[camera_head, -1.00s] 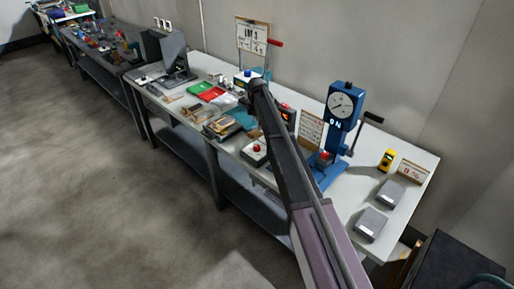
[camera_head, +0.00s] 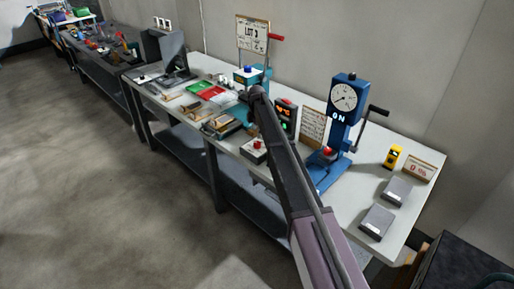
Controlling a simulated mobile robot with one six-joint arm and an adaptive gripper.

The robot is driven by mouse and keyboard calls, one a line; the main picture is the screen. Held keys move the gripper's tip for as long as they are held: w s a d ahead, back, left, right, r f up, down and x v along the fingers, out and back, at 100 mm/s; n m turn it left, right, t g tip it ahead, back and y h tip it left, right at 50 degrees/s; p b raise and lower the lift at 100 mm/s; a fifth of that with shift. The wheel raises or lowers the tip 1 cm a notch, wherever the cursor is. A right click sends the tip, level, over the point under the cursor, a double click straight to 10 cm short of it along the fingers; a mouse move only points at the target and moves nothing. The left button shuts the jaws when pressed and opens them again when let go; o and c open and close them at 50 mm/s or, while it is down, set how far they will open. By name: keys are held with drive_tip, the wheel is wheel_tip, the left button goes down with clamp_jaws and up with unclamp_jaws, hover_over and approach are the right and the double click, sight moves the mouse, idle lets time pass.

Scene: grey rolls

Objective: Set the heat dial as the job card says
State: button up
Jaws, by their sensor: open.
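A black box with a lit orange display and a green light (camera_head: 288,114) stands mid-bench, partly hidden behind my arm. I cannot make out the heat dial for certain. A blue press marked "ON" (camera_head: 346,115) carries a round white gauge with a dark needle and a side lever. My arm reaches up across the bench's front edge toward the middle of the bench. My gripper is hidden beyond the arm's far end.
A brown-framed text board (camera_head: 313,127) stands left of the press. A small box with a red button (camera_head: 254,149) sits near the front edge. Two grey blocks, a yellow device (camera_head: 393,156) and a small card (camera_head: 420,168) lie at right. Red and green trays (camera_head: 207,91) lie left.

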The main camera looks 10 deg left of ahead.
sight(257, 143)
drive_tip(key=shift+f+b, duration=3.05)
drive_tip(key=shift+f, duration=0.25)
drive_tip(key=c, duration=1.2)
